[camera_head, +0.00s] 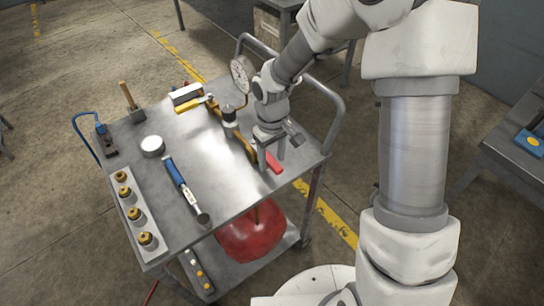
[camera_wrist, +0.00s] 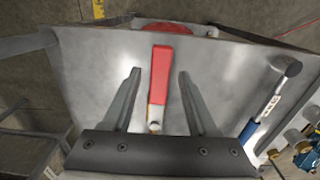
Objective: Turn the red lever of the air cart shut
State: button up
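The air cart (camera_head: 190,230) is a grey metal cart with a tube handle. Its red lever (camera_head: 274,163) sits near the right edge of the top, at the end of a brass pipe (camera_head: 240,141), and looks roughly in line with that pipe. My gripper (camera_head: 271,164) points down over the lever, its fingers on either side of it. In the wrist view the red lever (camera_wrist: 171,72) lies lengthwise between the two open fingers (camera_wrist: 160,74), with a visible gap on each side. The lever's pivot end is pale metal; the gripper body hides what lies beyond it.
A pressure gauge (camera_head: 241,74) stands up close beside my wrist. A red tank (camera_head: 250,236) is on the lower shelf.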

grip_shut()
dwell(1.2)
